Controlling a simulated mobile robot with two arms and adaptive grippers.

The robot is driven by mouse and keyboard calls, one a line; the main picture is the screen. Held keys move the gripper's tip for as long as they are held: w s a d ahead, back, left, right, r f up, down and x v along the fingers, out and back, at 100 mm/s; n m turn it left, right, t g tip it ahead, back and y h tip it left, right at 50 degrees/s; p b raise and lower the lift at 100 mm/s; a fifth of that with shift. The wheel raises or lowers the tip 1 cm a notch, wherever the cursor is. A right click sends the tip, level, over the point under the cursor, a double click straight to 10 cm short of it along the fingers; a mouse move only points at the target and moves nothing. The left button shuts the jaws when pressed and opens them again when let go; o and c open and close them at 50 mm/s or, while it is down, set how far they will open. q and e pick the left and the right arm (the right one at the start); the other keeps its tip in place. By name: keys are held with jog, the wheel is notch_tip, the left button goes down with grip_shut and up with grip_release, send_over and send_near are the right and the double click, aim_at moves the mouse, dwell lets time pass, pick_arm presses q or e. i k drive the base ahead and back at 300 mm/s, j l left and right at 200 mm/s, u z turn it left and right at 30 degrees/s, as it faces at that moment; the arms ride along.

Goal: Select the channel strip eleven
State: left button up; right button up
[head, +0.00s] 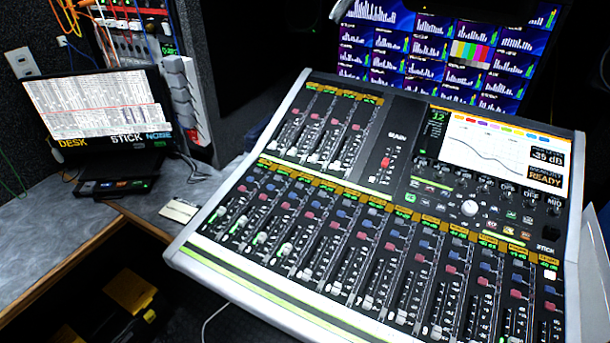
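The mixing console (240,307) fills the middle and right, its front edge toward me. A long lower row of channel strips runs across it, each with a yellow label, coloured buttons and a fader. The labels are too small to read, so I cannot confirm by number which is eleven. At the right end of the row, one button (551,274) is lit white. On the second strip from the right, the matching button (518,264) looks unlit. The console's small green readout (437,117) appears to show 12. Neither of my grippers is in view.
A monitor wall (430,55) stands behind the console. The console screen (500,150) shows a curve and "READY". At left, a laptop-like screen (95,105) and a small pale box (180,210) are on the grey desk (50,235). A yellow-black case (130,290) sits below.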

aim_at(520, 264)
jog(key=z, duration=1.65)
